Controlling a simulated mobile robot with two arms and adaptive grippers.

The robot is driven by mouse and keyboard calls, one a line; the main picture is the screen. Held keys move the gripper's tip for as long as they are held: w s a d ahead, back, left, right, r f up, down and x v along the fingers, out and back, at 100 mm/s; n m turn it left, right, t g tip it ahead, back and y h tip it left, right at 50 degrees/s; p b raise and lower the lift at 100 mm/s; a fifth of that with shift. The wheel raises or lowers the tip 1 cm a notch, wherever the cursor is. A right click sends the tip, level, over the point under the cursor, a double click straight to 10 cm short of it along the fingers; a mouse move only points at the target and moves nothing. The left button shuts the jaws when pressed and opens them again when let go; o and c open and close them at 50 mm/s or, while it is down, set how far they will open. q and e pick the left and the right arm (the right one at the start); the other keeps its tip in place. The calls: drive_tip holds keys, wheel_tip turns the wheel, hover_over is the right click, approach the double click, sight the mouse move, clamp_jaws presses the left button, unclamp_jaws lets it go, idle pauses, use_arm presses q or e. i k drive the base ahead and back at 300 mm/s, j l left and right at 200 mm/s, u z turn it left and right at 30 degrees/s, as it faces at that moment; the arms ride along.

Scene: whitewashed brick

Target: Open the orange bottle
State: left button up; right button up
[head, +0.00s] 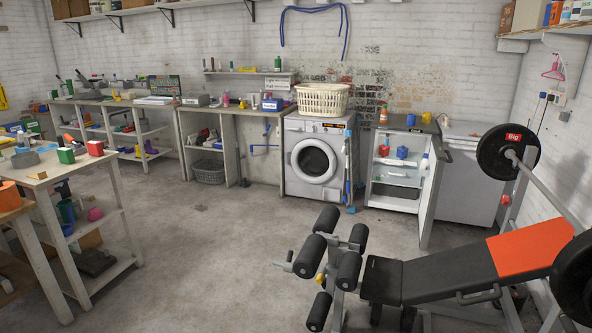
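A small orange bottle (383,116) stands upright on top of the small open fridge (394,205), near its left edge, against the back brick wall. It is far off, and I cannot tell whether its cap is on. More orange and blue containers (553,13) stand on the high shelf at the top right. Neither of my grippers shows in the head view.
A weight bench (425,277) with a barbell fills the right foreground. The fridge door (432,195) stands open toward me. A washing machine (318,160) with a laundry basket (322,99) is beside the fridge. Cluttered workbenches (64,167) line the left. The middle floor is clear.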

sight(384, 113)
drive_tip(key=i+j+u, duration=0.25)
drive_tip(key=i, duration=0.45)
drive_tip(key=i+j+u, duration=0.3)
drive_tip(key=i, duration=0.4)
drive_tip(key=i+u, duration=0.25)
drive_tip(key=i, duration=0.5)
drive_tip(key=i+l+z, duration=0.1)
drive_tip(key=i+z, duration=0.15)
drive_tip(key=i, duration=0.25)
drive_tip(key=i+z, duration=0.25)
drive_tip(key=i, duration=0.25)
drive_tip(key=i+j+z, duration=0.25)
drive_tip(key=i, duration=0.25)
drive_tip(key=i+j+z, duration=0.1)
drive_tip(key=i+z, duration=0.15)
drive_tip(key=i, duration=0.25)
drive_tip(key=i+z, duration=0.3)
drive_tip(key=i, duration=0.25)
drive_tip(key=i+z, duration=0.25)
drive_tip(key=i, duration=0.3)
drive_tip(key=i+j+z, duration=0.15)
drive_tip(key=i+z, duration=0.15)
drive_tip(key=i, duration=0.25)
